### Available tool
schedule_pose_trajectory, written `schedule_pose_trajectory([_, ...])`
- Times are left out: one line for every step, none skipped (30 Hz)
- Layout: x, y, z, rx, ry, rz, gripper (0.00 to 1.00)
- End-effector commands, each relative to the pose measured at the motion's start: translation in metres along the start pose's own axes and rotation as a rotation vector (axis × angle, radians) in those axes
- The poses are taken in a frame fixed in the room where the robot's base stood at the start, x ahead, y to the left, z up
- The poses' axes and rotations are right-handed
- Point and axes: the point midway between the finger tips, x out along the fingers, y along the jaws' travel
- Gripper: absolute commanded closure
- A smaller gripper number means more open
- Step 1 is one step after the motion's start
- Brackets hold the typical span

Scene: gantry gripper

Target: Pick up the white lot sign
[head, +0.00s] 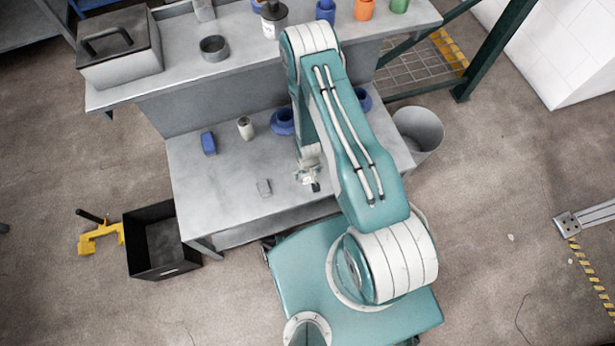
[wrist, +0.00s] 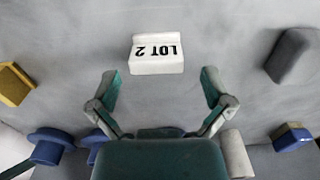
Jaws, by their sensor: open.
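The white lot sign (wrist: 156,54) shows in the wrist view with black "LOT 2" lettering, upside down in the picture. It rests on the grey bench top. My gripper (wrist: 160,84) is open and empty, its two fingers spread wider than the sign. The sign is ahead of the fingertips in the picture, centred between them and apart from both. In the head view my gripper (head: 309,181) hangs over the front part of the bench. I cannot make out the sign there; the gripper and arm seem to hide it.
Farther back stand a blue block (head: 208,143), a white cylinder (head: 246,128) and a blue flanged part (head: 283,122). A yellow block (wrist: 14,84) shows in the wrist view.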

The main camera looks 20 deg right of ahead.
Motion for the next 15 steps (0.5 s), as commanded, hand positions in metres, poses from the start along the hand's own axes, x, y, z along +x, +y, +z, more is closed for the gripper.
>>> schedule_pose_trajectory([0.009,0.0,0.0,0.0,-0.001,0.0,0.0])
schedule_pose_trajectory([0.013,0.0,0.001,0.001,-0.002,-0.001,0.0])
schedule_pose_trajectory([0.018,0.0,0.0,0.001,-0.001,-0.001,0.0])
schedule_pose_trajectory([0.021,0.0,0.0,0.001,-0.001,-0.001,0.0])
schedule_pose_trajectory([0.024,0.0,0.0,0.001,-0.001,-0.001,0.0])
schedule_pose_trajectory([0.027,0.0,0.0,0.001,0.0,-0.001,0.0])
schedule_pose_trajectory([0.028,0.0,-0.001,0.001,0.0,0.0,0.0])
schedule_pose_trajectory([0.029,0.0,-0.001,0.0,0.001,0.0,0.0])
schedule_pose_trajectory([0.029,0.0,-0.001,0.0,0.001,0.0,0.0])
schedule_pose_trajectory([0.029,0.0,-0.001,0.0,0.001,0.0,0.0])
schedule_pose_trajectory([0.029,-0.001,-0.001,0.0,0.001,0.0,0.0])
schedule_pose_trajectory([0.029,-0.001,-0.001,0.0,0.001,0.0,0.0])
schedule_pose_trajectory([0.029,-0.001,-0.001,0.0,0.001,0.0,0.0])
schedule_pose_trajectory([0.029,-0.001,-0.001,0.0,0.001,0.0,0.0])
schedule_pose_trajectory([0.029,-0.001,-0.001,0.0,0.001,0.0,0.09])
